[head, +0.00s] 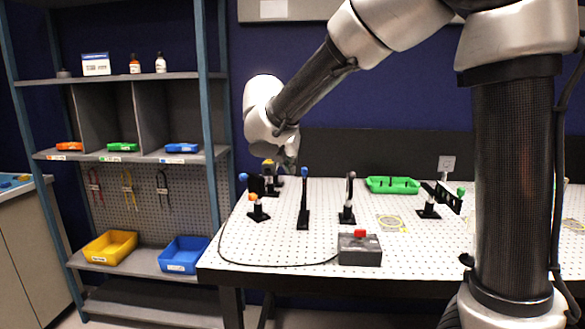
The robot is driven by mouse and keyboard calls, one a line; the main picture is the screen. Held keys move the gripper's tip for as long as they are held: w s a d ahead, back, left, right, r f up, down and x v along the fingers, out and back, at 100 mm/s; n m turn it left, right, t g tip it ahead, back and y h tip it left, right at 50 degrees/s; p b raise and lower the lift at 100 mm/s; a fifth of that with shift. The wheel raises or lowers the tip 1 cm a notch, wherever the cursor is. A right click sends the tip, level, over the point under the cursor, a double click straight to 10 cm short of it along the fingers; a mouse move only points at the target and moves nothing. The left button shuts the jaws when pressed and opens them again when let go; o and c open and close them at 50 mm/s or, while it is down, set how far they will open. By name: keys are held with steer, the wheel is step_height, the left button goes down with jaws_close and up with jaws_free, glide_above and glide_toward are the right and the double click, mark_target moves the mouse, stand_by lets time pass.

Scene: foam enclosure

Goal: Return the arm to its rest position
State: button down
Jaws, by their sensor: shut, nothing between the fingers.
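My arm reaches from the right of the head view across to the left, over the far left part of the white perforated table (290,252). My gripper (288,165) points down at the table's back left corner, above and close to a small black post with a yellow top (268,165). The gripper is small and partly hidden behind the wrist. No object shows in it.
Several black posts with coloured knobs, such as the blue-topped one (304,200), stand below the arm. A grey box with a red button (360,248) sits at the front edge. A green tray (392,185) lies behind. A shelf rack (208,120) stands left.

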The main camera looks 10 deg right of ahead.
stand_by(0.3)
steer(key=s+d+f+m+g+y, duration=0.1)
steer(key=s+d+f+m+g, duration=0.15)
steer(key=s+d+m, duration=0.4)
steer(key=s+d+f+m+g, duration=0.2)
steer(key=s+d+f+m, duration=0.1)
steer(key=s+m, duration=0.55)
steer(key=s+d+r+m+y, duration=0.1)
steer(key=s+d+m, duration=0.4)
steer(key=s+m, duration=0.2)
steer(key=s+d+r+m+t+y, duration=0.1)
steer(key=s+d+m+y, duration=0.1)
steer(key=s+d+m, duration=0.3)
steer(key=s+m, duration=0.3)
steer(key=s, duration=0.2)
steer(key=shift+r, duration=0.15)
